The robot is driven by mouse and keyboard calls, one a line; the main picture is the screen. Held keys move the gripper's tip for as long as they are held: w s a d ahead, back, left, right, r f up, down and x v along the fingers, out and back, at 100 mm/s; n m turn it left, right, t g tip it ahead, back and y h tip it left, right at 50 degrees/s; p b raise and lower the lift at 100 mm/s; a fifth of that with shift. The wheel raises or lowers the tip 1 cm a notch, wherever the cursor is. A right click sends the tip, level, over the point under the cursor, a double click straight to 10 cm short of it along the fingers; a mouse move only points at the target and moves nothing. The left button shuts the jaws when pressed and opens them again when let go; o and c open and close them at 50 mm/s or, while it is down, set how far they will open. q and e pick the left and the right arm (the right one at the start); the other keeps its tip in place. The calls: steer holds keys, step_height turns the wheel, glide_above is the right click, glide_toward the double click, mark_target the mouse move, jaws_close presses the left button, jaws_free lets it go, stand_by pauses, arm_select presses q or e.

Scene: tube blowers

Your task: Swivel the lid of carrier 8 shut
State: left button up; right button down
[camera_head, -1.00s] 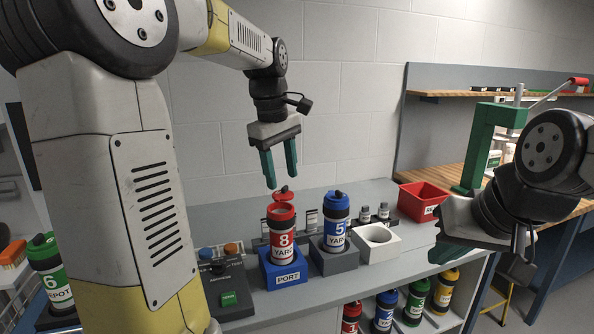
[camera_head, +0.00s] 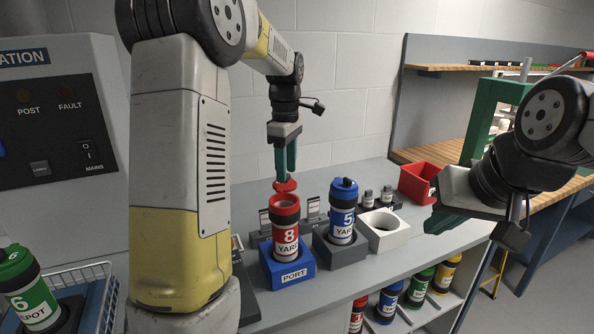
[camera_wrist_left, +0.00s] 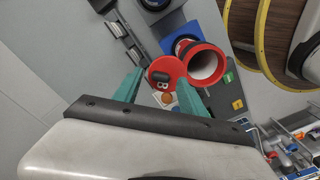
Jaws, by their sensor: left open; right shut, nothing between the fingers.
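Carrier 8 (camera_head: 286,236) is a red canister with a black band and a white label, upright in the blue PORT block (camera_head: 290,273). Its mouth is open; the open rim also shows in the left wrist view (camera_wrist_left: 205,63). Its red lid (camera_head: 285,186) is swung out to the side behind the mouth. My left gripper (camera_head: 285,170) is open, pointing down just over the lid. In the left wrist view, the lid (camera_wrist_left: 166,74) lies between the green fingertips; I cannot tell whether they touch it. My right gripper (camera_head: 446,222) is shut and empty, well to the right.
Blue carrier 5 (camera_head: 343,212) stands capped in a grey block (camera_head: 340,250) close beside carrier 8. A white empty block (camera_head: 384,231) and a red bin (camera_head: 421,182) are further right. Green carrier 6 (camera_head: 30,293) is at lower left. Several carriers sit on a shelf below.

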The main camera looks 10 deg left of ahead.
arm_select(q)
steer(key=shift+f, duration=0.55)
steer(key=shift+c, duration=0.4)
jaws_close()
